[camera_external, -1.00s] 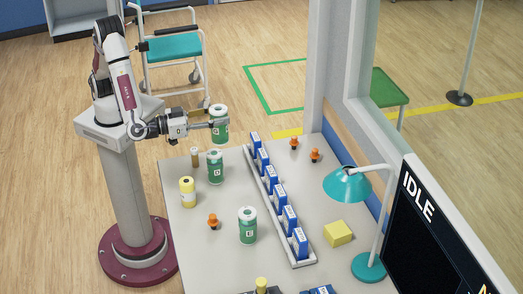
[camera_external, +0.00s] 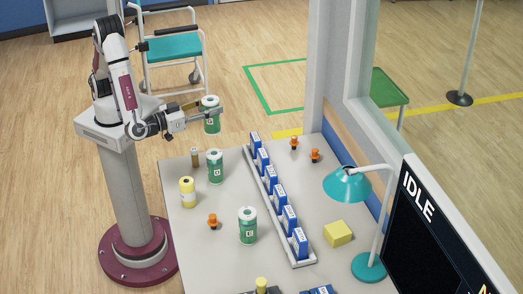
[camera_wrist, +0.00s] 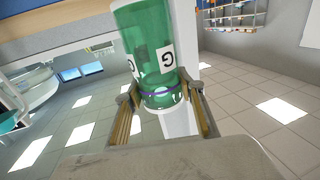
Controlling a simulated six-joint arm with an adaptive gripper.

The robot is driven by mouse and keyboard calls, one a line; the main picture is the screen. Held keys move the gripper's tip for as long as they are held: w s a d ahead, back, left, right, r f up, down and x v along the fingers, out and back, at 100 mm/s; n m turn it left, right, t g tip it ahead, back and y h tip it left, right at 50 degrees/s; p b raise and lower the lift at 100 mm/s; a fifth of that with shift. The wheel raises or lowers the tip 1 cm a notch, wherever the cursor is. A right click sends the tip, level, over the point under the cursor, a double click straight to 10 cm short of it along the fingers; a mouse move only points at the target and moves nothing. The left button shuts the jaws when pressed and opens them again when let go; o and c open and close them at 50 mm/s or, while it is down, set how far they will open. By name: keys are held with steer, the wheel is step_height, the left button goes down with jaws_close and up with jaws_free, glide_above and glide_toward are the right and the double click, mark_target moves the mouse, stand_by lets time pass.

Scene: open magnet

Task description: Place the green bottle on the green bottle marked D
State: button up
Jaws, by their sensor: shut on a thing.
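My gripper (camera_external: 206,117) is shut on a green bottle (camera_external: 211,101) with a white lid, raised at the far left of the table. In the wrist view the bottle (camera_wrist: 150,45) sits between the fingers (camera_wrist: 163,106), with a white label reading G. Two similar green bottles stand upright on the table: one (camera_external: 215,168) just below the held bottle in the picture, the other (camera_external: 248,228) nearer the front. Their label letters are too small to read surely, so I cannot tell which is D. The held bottle is apart from both.
A yellow bottle (camera_external: 187,192) and a small brown vial (camera_external: 195,157) stand at the table's left. A rack (camera_external: 293,256) of blue boxes crosses the middle. Orange pieces (camera_external: 213,221), a yellow block (camera_external: 338,233) and a teal lamp (camera_external: 347,185) are also on the table (camera_external: 190,255).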

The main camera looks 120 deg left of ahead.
mark_target(209, 130)
steer(key=shift+f, duration=2.8)
steer(key=shift+f, duration=0.1)
steer(key=shift+f, duration=1.8)
steer(key=shift+f, duration=0.1)
steer(key=o, duration=1.4)
steer(key=shift+s+d, duration=0.2)
steer(key=shift+d, duration=0.2)
steer(key=v, duration=1.1)
